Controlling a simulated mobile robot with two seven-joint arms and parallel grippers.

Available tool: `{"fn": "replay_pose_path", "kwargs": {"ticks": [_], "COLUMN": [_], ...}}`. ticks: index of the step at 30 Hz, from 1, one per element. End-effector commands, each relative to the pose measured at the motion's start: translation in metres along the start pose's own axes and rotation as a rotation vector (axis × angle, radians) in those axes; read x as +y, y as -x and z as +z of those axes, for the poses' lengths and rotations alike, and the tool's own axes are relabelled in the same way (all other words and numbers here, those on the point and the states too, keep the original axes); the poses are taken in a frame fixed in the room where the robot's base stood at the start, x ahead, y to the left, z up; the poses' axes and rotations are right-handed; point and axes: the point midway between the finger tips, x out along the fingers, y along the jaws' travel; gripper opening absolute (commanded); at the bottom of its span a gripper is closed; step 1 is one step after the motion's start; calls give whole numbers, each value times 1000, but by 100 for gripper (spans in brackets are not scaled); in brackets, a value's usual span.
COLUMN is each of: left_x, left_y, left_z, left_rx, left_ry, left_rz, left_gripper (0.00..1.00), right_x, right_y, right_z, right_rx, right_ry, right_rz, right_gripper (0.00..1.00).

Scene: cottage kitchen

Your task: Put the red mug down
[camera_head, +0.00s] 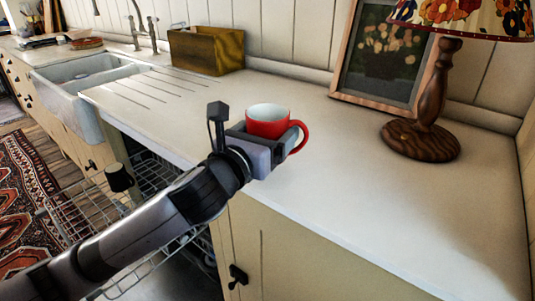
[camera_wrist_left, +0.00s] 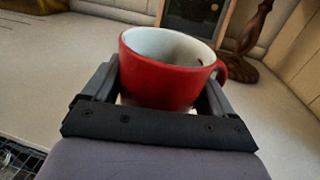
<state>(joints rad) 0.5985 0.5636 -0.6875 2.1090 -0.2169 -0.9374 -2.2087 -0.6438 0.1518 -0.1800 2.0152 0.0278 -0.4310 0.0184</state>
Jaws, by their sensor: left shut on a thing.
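The red mug (camera_head: 267,121) has a white inside and is upright, with its handle to the right. My left gripper (camera_head: 270,132) is shut around the mug's body, over the front part of the white countertop (camera_head: 330,170). In the left wrist view the mug (camera_wrist_left: 165,75) sits between the two fingers of my left gripper (camera_wrist_left: 158,95). The mug's base is mostly hidden by the gripper, so I cannot tell whether it touches the counter. My right gripper is in neither view.
A lamp (camera_head: 425,120) with a wooden base and a framed picture (camera_head: 385,55) stand at the back right. A wooden box (camera_head: 206,50) stands at the back left, near the sink (camera_head: 85,85). An open dishwasher rack (camera_head: 85,210) is below left. The counter right of the mug is clear.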

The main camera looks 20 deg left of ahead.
Motion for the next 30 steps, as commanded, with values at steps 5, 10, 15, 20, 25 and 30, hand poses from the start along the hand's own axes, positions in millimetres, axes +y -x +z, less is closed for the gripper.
{"fn": "replay_pose_path", "kwargs": {"ticks": [5, 10, 15, 20, 25, 30], "left_x": [0, 0, 0, 0, 0, 0], "left_y": [0, 0, 0, 0, 0, 0], "left_z": [-29, -39, -38, -43, -43, -38], "left_rx": [3, -1, -2, 3, 3, 1], "left_ry": [3, 1, 1, 1, 1, 1], "left_rz": [-2, -1, -1, 0, -1, -1], "left_gripper": [44, 44, 44, 89, 100, 100], "right_x": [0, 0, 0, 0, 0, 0], "right_y": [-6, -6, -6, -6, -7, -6], "right_z": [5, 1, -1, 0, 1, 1], "right_rx": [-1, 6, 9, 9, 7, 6], "right_ry": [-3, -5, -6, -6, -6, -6], "right_rz": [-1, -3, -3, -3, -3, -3], "right_gripper": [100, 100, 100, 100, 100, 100]}}
